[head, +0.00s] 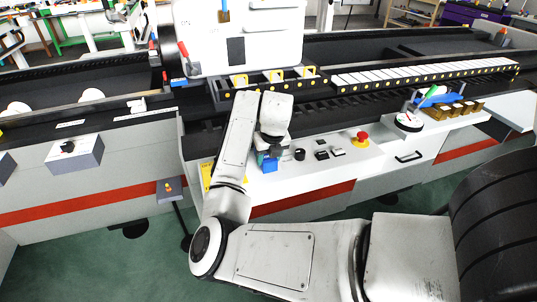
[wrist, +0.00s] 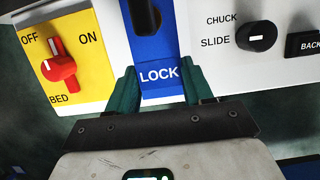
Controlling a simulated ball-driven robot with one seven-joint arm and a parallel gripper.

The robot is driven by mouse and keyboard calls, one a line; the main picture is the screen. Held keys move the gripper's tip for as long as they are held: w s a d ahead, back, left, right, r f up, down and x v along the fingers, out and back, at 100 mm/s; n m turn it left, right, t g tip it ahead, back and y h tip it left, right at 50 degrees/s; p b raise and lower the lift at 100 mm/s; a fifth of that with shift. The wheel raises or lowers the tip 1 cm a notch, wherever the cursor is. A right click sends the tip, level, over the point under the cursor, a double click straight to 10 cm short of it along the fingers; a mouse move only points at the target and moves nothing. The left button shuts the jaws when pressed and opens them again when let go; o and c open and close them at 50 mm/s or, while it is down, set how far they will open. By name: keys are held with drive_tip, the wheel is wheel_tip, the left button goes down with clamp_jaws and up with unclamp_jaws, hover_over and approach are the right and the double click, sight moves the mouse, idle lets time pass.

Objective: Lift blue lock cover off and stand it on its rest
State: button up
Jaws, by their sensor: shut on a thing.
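The blue lock cover (wrist: 158,75), lettered LOCK, is on the white panel face in the wrist view, between a yellow switch plate and a black knob. A dark rounded part sits on its upper portion. My gripper (wrist: 163,88) has its two teal fingers on the left and right sides of the cover's lower end, shut on it. In the head view, the blue cover (head: 267,161) shows small at the front of the machine, below my wrist, partly hidden. I cannot pick out its rest for sure.
A yellow plate with a red OFF/ON switch (wrist: 58,65) is close on the left. A CHUCK/SLIDE knob (wrist: 257,36) and a BACK button (wrist: 303,44) are on the right. The head view shows a red stop button (head: 361,138) and a drawer handle (head: 409,157).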

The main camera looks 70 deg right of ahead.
drive_tip(key=shift+f, duration=0.45)
drive_tip(key=o, duration=1.3)
drive_tip(key=shift+c, duration=0.2)
drive_tip(key=shift+r, duration=0.1)
drive_tip(key=v, duration=1)
drive_tip(key=shift+r, duration=0.3)
